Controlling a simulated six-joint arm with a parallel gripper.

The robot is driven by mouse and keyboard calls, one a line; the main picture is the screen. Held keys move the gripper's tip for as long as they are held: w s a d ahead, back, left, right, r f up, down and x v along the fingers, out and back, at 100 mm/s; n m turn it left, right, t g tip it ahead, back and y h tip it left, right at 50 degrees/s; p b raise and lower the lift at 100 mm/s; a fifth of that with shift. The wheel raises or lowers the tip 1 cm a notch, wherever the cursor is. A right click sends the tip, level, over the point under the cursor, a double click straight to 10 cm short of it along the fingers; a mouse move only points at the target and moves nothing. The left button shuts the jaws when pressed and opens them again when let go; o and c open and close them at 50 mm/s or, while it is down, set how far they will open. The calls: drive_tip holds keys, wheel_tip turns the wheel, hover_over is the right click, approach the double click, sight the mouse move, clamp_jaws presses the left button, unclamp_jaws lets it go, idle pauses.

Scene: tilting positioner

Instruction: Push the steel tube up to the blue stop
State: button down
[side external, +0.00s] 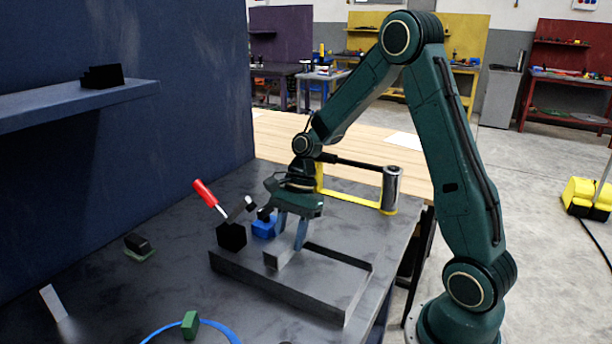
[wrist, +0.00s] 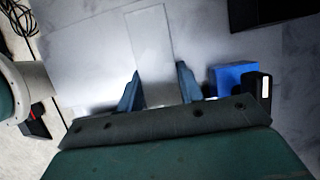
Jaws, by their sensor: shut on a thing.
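The steel tube (side external: 279,259) is a light grey bar at the dark frame on the bench. My gripper (side external: 291,240) is shut on it, with one blue-grey finger on each side. In the wrist view the tube (wrist: 152,45) runs up the picture from between the fingertips (wrist: 158,80). The blue stop (side external: 263,229) stands just left of the fingers in the side view. In the wrist view the blue stop (wrist: 233,76) is right of the right finger, apart from the visible tube. The tube's near end is hidden by my gripper.
A dark raised frame (side external: 345,315) lies around the work. A black block (side external: 231,237) and a red-handled clamp (side external: 205,194) stand left of the stop. A yellow bracket (side external: 352,197) with a silver cylinder (side external: 391,187) is behind. The front-left bench holds small loose parts.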

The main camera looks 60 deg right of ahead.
drive_tip(key=shift+w, duration=1.65)
idle(5.7)
drive_tip(key=shift+s, duration=0.3)
idle(0.4)
